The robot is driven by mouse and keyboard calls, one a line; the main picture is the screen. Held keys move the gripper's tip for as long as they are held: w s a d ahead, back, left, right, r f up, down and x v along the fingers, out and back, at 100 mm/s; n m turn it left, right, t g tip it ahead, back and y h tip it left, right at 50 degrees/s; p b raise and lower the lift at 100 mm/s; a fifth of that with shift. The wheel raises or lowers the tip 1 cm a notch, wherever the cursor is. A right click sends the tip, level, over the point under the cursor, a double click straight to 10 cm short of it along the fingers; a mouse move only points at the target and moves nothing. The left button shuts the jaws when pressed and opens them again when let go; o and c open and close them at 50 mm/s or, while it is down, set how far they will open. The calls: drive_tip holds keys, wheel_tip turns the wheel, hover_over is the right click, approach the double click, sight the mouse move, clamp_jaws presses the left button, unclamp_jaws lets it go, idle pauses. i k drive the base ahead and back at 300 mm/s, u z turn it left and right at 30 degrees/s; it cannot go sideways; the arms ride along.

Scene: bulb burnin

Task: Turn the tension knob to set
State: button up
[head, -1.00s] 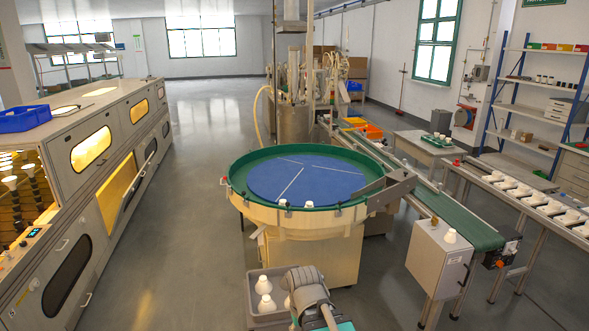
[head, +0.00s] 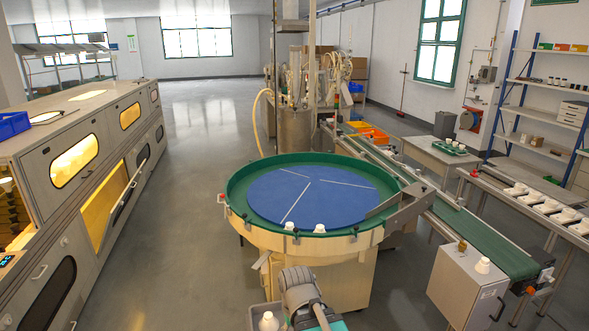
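No knob can be clearly identified as the tension knob. A small orange-red part (head: 549,271) shows on the dark block at the near end of the green conveyor belt (head: 490,241); it is too small to tell if it is a knob or how it is set. A small brass-coloured fitting (head: 462,246) stands on top of the grey cabinet (head: 462,285) beside the belt, next to a white bulb (head: 482,266). Part of my arm shows at the bottom centre, in front of the round table. My gripper is not in view.
A round table (head: 238,204) with a green rim and blue disc stands ahead, with white bulbs at its near edge. A grey crate (head: 254,318) is below it. A lit oven cabinet (head: 40,170) lines the left. Open floor (head: 190,230) lies between oven and table.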

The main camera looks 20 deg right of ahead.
sight(547, 277)
drive_tip(key=u, duration=0.05)
drive_tip(key=i, duration=0.75)
drive_tip(key=z, duration=2.5)
drive_tip(key=i, duration=1.15)
drive_tip(key=u, duration=0.05)
